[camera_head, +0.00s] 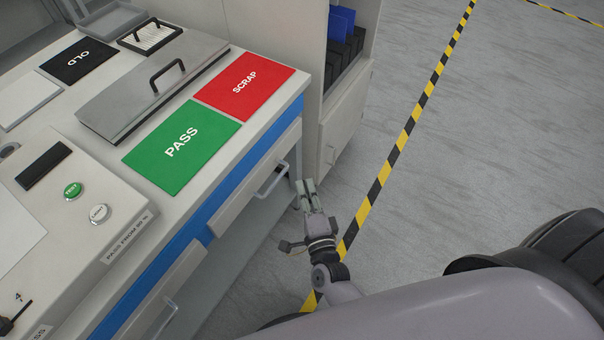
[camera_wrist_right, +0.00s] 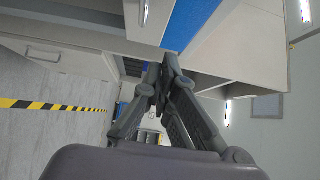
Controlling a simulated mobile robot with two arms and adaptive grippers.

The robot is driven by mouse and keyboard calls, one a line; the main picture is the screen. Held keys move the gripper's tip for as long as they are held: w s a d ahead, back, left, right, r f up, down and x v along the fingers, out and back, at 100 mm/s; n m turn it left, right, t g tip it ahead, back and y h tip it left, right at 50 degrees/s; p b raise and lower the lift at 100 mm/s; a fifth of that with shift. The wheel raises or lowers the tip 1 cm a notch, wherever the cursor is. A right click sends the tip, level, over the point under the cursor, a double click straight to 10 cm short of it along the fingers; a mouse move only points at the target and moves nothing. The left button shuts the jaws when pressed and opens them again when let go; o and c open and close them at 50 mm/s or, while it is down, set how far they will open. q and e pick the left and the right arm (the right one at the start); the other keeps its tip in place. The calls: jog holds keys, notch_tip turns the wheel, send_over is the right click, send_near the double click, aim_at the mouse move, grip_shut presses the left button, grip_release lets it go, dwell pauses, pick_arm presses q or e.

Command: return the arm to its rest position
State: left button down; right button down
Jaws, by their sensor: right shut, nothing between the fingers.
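My right gripper (camera_head: 308,190) hangs beside the front edge of the workbench in the head view, to the right of a drawer handle and below the bench top. Its fingers are together and hold nothing. In the right wrist view the gripper's fingers (camera_wrist_right: 162,75) meet at their tips, with the bench front and drawers behind them. I cannot tell whether the gripper touches the bench. My left gripper is not in view.
The workbench carries a green PASS mat (camera_head: 181,148), a red SCRAP mat (camera_head: 244,87) and a grey lid with a handle (camera_head: 150,90). A cabinet (camera_head: 345,125) stands behind the gripper. Open floor (camera_head: 480,130) with yellow-black tape (camera_head: 410,125) lies to the right.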

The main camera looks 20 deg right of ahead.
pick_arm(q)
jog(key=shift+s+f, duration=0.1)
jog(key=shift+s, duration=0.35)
pick_arm(e)
jog(key=shift+s+a+f, duration=0.1)
jog(key=shift+s+a, duration=0.05)
jog(key=shift+s, duration=0.75)
